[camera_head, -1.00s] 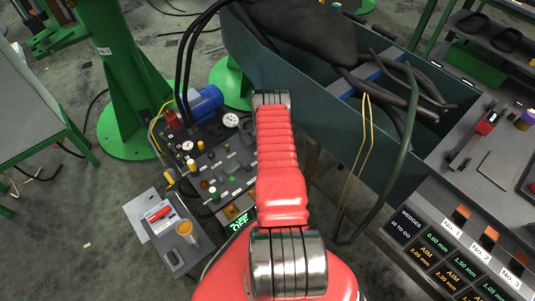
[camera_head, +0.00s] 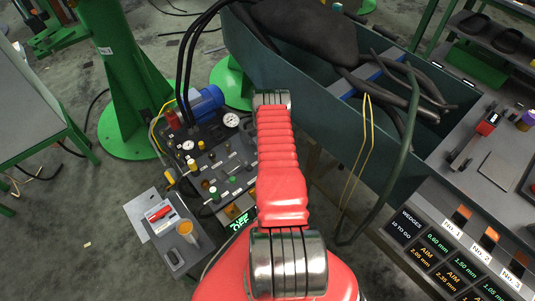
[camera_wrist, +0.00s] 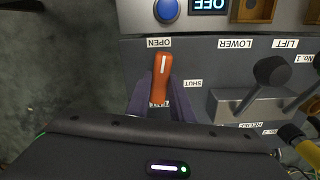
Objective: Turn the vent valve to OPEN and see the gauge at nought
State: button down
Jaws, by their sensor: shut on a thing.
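The vent valve's orange handle (camera_wrist: 163,68), with a white line along it, shows in the wrist view. It points at the OPEN label (camera_wrist: 158,43), which is upside down here; the SHUT label (camera_wrist: 195,83) is to the right. My gripper (camera_wrist: 162,90) is shut on the handle, one dark finger on each side. In the head view the gripper and valve are hidden behind my red arm. White round gauges stand on the panel in the head view: a larger one (camera_head: 231,120) and smaller ones (camera_head: 188,145); their needles are too small to read.
In the wrist view, a blue button (camera_wrist: 167,9) and a display (camera_wrist: 208,4) sit beyond the handle. A black-knobbed lever (camera_wrist: 271,72) stands close on the right, by the LOWER label. In the head view, a dark trough (camera_head: 300,85) lies right of the panel.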

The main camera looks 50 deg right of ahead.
jog(key=shift+s+a+f+n, duration=0.1)
jog(key=shift+s+n, duration=0.05)
jog(key=shift+n, duration=0.4)
jog(key=shift+s+a+n, duration=0.1)
jog(key=shift+s+n, duration=0.05)
jog(key=shift+n, duration=0.4)
jog(key=c, duration=1.9)
grip_release()
jog(key=shift+c, duration=0.2)
jog(key=o, duration=0.4)
jog(key=shift+w+d, duration=0.15)
notch_tip(320, 180, up, 14)
jog(key=shift+f, duration=0.1)
